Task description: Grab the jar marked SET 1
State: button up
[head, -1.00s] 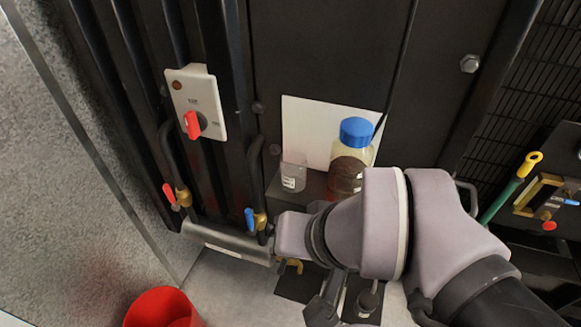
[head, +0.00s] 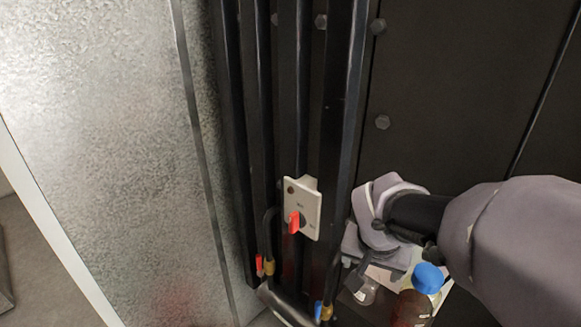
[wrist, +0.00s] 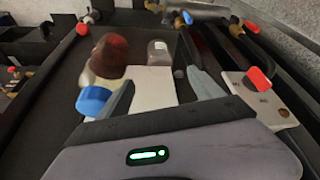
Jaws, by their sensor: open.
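A small clear jar (head: 364,290) with a white label stands low at the bottom of the head view, and it also shows in the wrist view (wrist: 160,53). Its label is too small to read. In the wrist view, the bottle (wrist: 110,55) is left of the clear jar. My gripper (wrist: 160,80) is open and empty, its fingers spread in front of a white plate, with the jar beyond between them. In the head view, my wrist partly covers the plate.
A switch box (head: 312,205) with a red knob (head: 294,222) is close by, near the right finger in the wrist view (wrist: 257,78). Black vertical pipes with red and blue valve handles (head: 318,310) run beside the jar. A dark panel stands behind.

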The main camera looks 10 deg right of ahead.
aim_at(367, 283)
jog(key=b+x, duration=0.3)
jog(key=x, duration=1.2)
jog(key=shift+d, duration=0.1)
jog(key=shift+r, duration=0.15)
jog(key=c, duration=1.4)
jog(key=shift+c, duration=0.2)
jog(key=shift+r, duration=0.1)
